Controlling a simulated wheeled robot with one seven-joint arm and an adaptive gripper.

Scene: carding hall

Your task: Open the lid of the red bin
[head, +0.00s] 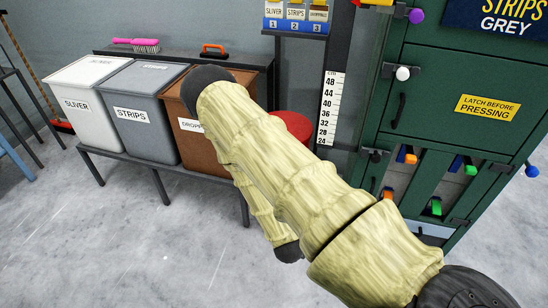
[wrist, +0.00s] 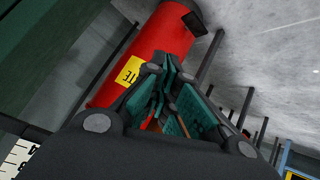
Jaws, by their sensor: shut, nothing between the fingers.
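The red bin (head: 293,125) shows in the head view only as a round red top behind my arm. The top looks flat and closed; most of the body is hidden. In the wrist view the red bin (wrist: 150,45) is a cylinder lying across the tilted picture, with a yellow label (wrist: 131,71) and a black pedal-like part (wrist: 194,24) at its far end. My gripper (wrist: 169,72) is in front of the bin in that view, shut and empty. I cannot tell whether it touches the bin. In the head view my arm hides the gripper.
White (head: 85,105), grey (head: 140,115) and brown (head: 205,145) bins stand on a rack at left. A green cabinet (head: 425,90) with coloured handles is close on the right, a height scale (head: 331,108) beside it. The floor (head: 110,240) at front left is clear.

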